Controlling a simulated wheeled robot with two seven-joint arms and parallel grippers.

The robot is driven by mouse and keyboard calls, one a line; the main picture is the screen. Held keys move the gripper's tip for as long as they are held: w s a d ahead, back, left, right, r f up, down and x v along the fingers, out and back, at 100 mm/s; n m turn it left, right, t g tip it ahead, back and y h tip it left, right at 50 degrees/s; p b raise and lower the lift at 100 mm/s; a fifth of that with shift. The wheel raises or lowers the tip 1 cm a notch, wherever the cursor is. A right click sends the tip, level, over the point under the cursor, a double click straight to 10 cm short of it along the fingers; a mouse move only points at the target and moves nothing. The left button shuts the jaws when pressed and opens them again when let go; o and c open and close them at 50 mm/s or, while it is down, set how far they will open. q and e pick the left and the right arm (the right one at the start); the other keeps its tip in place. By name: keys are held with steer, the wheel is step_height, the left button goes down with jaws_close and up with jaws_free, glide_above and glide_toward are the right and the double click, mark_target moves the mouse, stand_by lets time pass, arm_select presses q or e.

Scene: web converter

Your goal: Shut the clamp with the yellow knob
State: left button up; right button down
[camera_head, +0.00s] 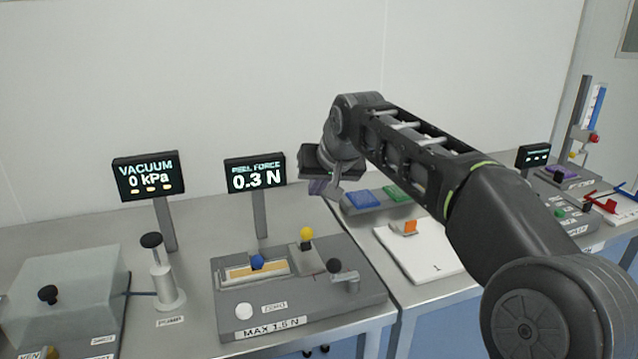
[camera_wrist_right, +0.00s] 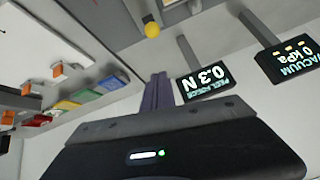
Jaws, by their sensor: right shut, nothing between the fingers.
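The yellow knob (camera_head: 306,233) stands upright on the grey clamp (camera_head: 309,258) of the peel-force fixture (camera_head: 290,320), which is labelled MAX 1.5 N. I cannot tell for sure how far the clamp is open. The knob also shows near the top of the right wrist view (camera_wrist_right: 152,29). My right gripper (camera_head: 320,187) is above and behind the knob, apart from it. Its purple fingers (camera_wrist_right: 156,92) are together and empty. My left gripper is not in view.
On the fixture, a blue knob (camera_head: 258,262) is left of the clamp and a black crank knob (camera_head: 334,265) is right of it. The PEEL FORCE display (camera_head: 255,173) stands behind, reading 0.3 N. A vacuum pump (camera_head: 165,280) stands left; a white board (camera_head: 425,262) lies right.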

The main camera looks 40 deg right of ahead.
mark_target(304, 236)
steer(key=f, duration=0.2)
steer(key=w+f, duration=0.1)
steer(key=f, duration=0.2)
steer(key=w+f, duration=0.1)
steer(key=f, duration=0.1)
steer(key=shift+w+f, duration=0.15)
steer(key=shift+w, duration=0.05)
steer(key=shift+s+a+f, duration=0.15)
steer(key=shift+s, duration=0.05)
steer(key=shift+f, duration=0.25)
steer(key=s+f+t+b, duration=0.1)
steer(key=s+t+b, duration=0.1)
steer(key=b, duration=0.6)
steer(key=s+a+f+t+h+b, duration=0.1)
steer(key=f+t+b, duration=0.1)
steer(key=b, duration=0.6)
steer(key=shift+s+a+f, duration=0.2)
steer(key=shift+s, duration=0.15)
steer(key=shift+s+a+f+b, duration=0.1)
steer(key=shift+s+b, duration=0.2)
steer(key=shift+b, duration=0.35)
